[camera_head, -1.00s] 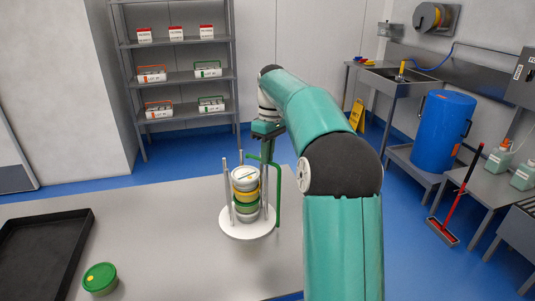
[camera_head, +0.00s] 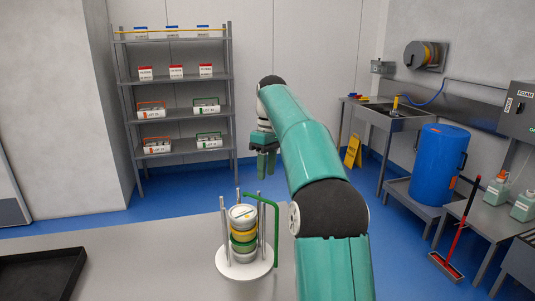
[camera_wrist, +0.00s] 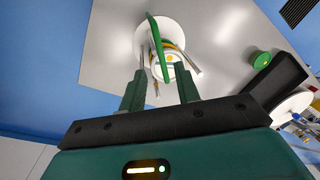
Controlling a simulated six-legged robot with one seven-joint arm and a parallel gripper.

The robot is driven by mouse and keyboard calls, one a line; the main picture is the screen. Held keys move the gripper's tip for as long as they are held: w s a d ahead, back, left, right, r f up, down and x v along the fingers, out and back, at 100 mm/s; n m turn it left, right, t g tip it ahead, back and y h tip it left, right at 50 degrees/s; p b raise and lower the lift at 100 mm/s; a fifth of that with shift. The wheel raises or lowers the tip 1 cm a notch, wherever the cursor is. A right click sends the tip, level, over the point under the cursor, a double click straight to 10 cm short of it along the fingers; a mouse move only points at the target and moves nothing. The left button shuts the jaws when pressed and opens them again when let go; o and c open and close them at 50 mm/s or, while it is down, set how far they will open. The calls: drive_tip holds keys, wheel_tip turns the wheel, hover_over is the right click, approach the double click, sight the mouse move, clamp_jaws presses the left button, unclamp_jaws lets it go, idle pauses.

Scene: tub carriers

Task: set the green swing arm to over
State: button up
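The carrier (camera_head: 231,267) has a round white base and grey upright posts around a stack of tubs (camera_head: 243,237) with white, yellow and green bands. The green swing arm (camera_head: 275,232) rises at the right of the base and bends at the top, leftward over the back of the stack. In the wrist view the green swing arm (camera_wrist: 154,32) crosses in front of the stack; whether it is centred over it I cannot tell. My gripper (camera_head: 267,172) is above and behind the carrier, apart from it. In the wrist view my gripper (camera_wrist: 161,72) has its fingers spread, seemingly empty.
A black tray (camera_head: 70,284) lies at the table's left. A green-lidded tub (camera_wrist: 260,60) shows beside it in the wrist view. Shelving (camera_head: 180,115) stands behind; a sink bench (camera_head: 395,115) and blue drum (camera_head: 440,160) are at right.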

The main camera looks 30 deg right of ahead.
drive_tip(key=r, duration=0.4)
drive_tip(key=shift+w+d+r, duration=0.15)
drive_tip(key=shift+d+r, duration=0.15)
